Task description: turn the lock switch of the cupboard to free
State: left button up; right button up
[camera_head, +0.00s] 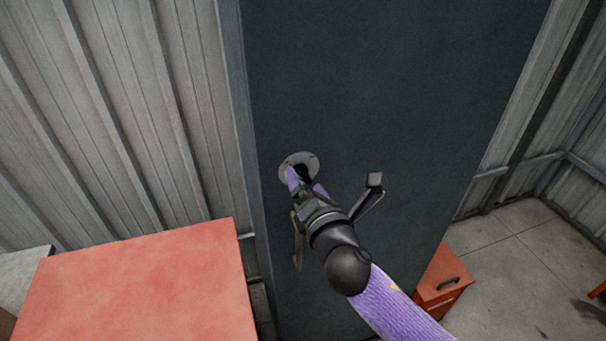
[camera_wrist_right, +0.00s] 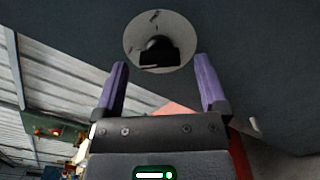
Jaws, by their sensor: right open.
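The cupboard (camera_head: 390,80) is a tall dark blue-grey box in the middle of the head view. Its lock switch is a black knob on a round pale plate (camera_head: 299,160). In the right wrist view the black knob (camera_wrist_right: 158,50) sits on the plate (camera_wrist_right: 134,38), ahead of the fingertips and between their lines. My right gripper (camera_head: 306,184) has purple fingers and is at the plate, partly hiding the switch in the head view. In the wrist view my right gripper (camera_wrist_right: 162,75) is open and empty, its fingers apart on either side. My left gripper is out of view.
A red-topped surface (camera_head: 140,285) stands at the lower left, close to the cupboard. An orange drawer unit (camera_head: 438,285) with a dark handle stands low at the right. Corrugated metal walls (camera_head: 90,120) are behind. The floor (camera_head: 530,250) at the right is mostly clear.

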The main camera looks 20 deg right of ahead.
jog(key=shift+w, duration=0.85)
grip_shut()
